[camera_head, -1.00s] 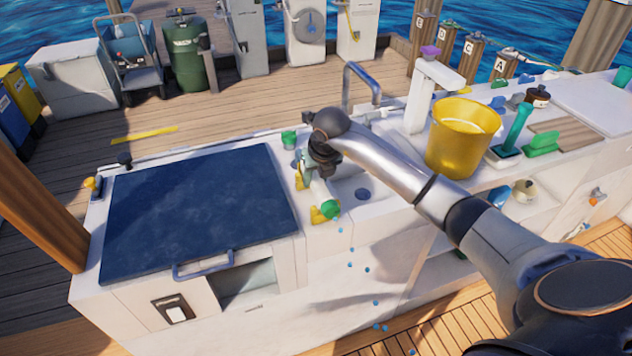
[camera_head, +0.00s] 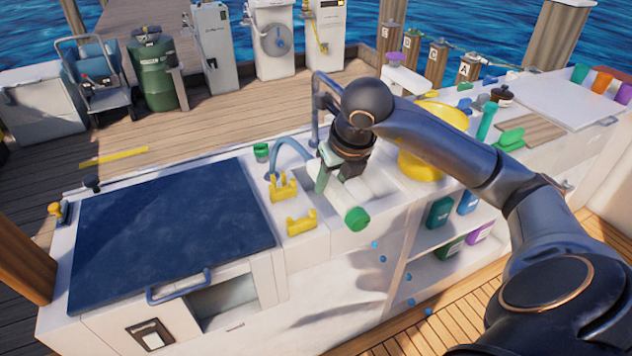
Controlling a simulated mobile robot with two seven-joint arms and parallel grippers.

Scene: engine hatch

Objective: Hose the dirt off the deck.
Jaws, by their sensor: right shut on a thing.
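My right gripper (camera_head: 342,168) is shut on the spray nozzle, over the sink area of the white counter. The nozzle's green head (camera_head: 357,218) points down toward the counter's front edge. A blue-grey hose (camera_head: 291,147) arcs from the counter top toward the nozzle. Two yellow cradles (camera_head: 284,187) stand empty to its left. Small blue drops (camera_head: 383,259) show below the nozzle, in front of the counter. The wooden deck (camera_head: 430,335) shows at the bottom; I cannot make out dirt on it. My left gripper is not in view.
A closed dark blue hatch lid (camera_head: 170,225) with a front handle covers the counter's left. A yellow bucket (camera_head: 420,165) stands behind my right arm. Bottles (camera_head: 439,212) sit on the open shelf below. A faucet (camera_head: 317,100) rises behind the gripper.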

